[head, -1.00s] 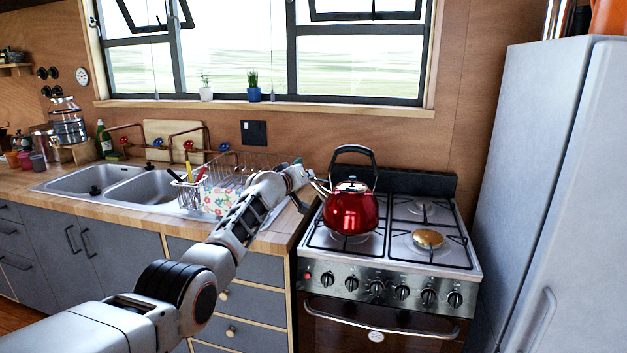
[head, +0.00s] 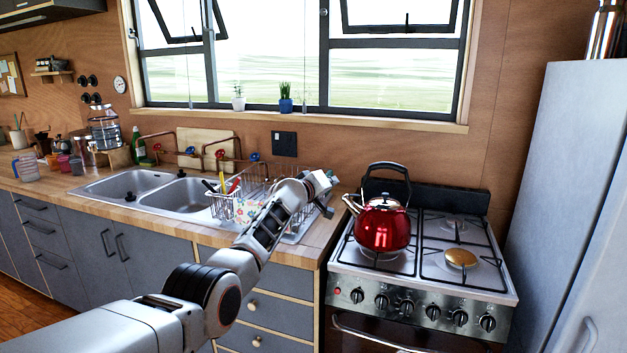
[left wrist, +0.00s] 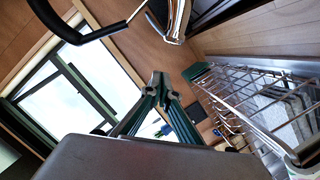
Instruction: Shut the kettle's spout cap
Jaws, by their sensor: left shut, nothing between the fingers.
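My right gripper is not in view.
A wire dish rack (head: 255,182) is beside and below my left arm; it also shows in the left wrist view (left wrist: 265,100). The stove (head: 420,262) has a gold burner cap at right. The fridge (head: 570,200) stands to the right. The window is behind.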

